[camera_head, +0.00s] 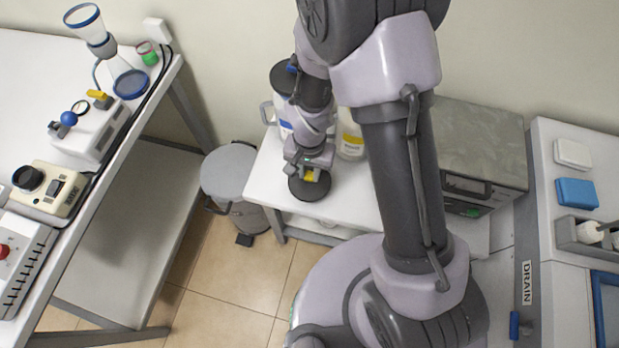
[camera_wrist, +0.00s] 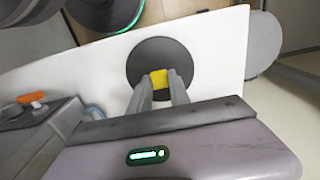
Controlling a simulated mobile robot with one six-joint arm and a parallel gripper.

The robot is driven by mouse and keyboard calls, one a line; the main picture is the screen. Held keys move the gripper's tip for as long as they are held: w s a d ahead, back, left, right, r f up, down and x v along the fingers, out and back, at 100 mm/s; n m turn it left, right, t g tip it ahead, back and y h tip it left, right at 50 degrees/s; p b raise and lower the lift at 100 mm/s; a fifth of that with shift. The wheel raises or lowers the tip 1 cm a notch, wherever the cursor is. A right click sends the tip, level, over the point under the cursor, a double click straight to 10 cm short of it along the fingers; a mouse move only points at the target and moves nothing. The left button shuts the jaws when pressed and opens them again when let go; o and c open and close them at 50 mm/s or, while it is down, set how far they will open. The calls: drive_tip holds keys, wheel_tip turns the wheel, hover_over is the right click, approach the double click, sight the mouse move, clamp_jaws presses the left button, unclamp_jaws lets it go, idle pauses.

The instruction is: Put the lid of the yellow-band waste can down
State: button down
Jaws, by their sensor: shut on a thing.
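The lid (camera_head: 309,190) is a dark grey disc with a yellow knob (camera_head: 310,175). My gripper (camera_head: 309,171) is shut on the knob from above. In the wrist view the lid (camera_wrist: 146,58) lies flat below my fingertips (camera_wrist: 160,84), over the white table near its front edge. I cannot tell whether it touches the tabletop. The yellow-band waste can (camera_head: 351,142) stands behind on the same table, partly hidden by my arm.
The white side table (camera_head: 262,172) also holds a blue-band can (camera_head: 284,80) with a dark lid at the back, and a grey boxy device (camera_head: 480,140) at right. A grey pedal bin (camera_head: 228,170) stands left of it. White tabletop is free left of the lid.

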sight(310, 175)
wheel_tip(310, 175, down, 3)
drive_tip(key=shift+f+b, duration=0.2)
drive_tip(key=shift+b, duration=0.6)
drive_tip(key=shift+f, duration=0.2)
drive_tip(key=c, duration=1.2)
unclamp_jaws()
drive_tip(key=shift+r, duration=0.1)
